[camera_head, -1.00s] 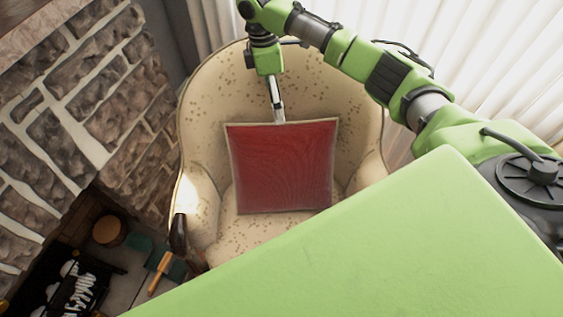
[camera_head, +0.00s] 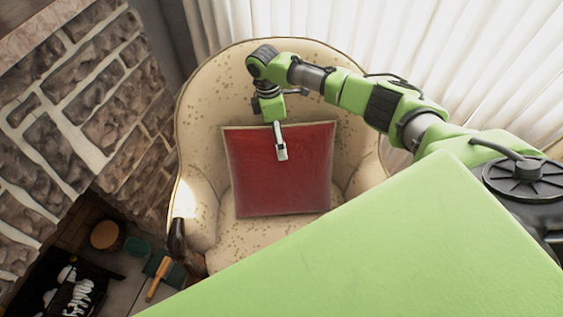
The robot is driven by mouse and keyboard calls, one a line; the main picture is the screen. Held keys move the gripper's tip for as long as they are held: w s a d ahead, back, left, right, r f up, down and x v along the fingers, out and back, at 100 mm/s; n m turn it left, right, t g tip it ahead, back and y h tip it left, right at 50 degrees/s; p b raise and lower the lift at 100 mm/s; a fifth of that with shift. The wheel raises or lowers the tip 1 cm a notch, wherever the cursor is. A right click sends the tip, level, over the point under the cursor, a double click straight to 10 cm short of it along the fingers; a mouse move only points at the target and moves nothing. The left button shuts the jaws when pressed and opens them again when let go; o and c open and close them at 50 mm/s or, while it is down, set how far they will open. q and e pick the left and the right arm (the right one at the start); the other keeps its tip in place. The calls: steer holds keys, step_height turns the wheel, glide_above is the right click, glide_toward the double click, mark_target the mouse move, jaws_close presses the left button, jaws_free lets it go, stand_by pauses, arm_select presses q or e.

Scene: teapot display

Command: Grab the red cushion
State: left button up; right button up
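The red cushion (camera_head: 265,184) is square with a pale piped edge. It stands leaning against the backrest of a cream spotted armchair (camera_head: 205,108), on its seat. My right gripper (camera_head: 281,153) comes down from above and overlaps the upper middle of the cushion's front face in the head view. I cannot tell whether it touches the cushion. Its fingers show as one narrow light shape, so whether they are open or shut is unclear. My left gripper is not in view.
A stone wall (camera_head: 75,120) stands at the left, close to the armchair. White pleated curtains (camera_head: 490,60) hang behind at the right. Dark items and a wooden-handled tool (camera_head: 158,279) lie on the floor at lower left. My green body hides the lower right.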

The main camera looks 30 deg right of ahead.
step_height(320, 180, down, 2)
steer(key=shift+s+f, duration=0.1)
steer(key=shift+s, duration=0.05)
steer(key=c, duration=1.9)
steer(key=shift+c, duration=0.8)
steer(key=shift+r, duration=0.2)
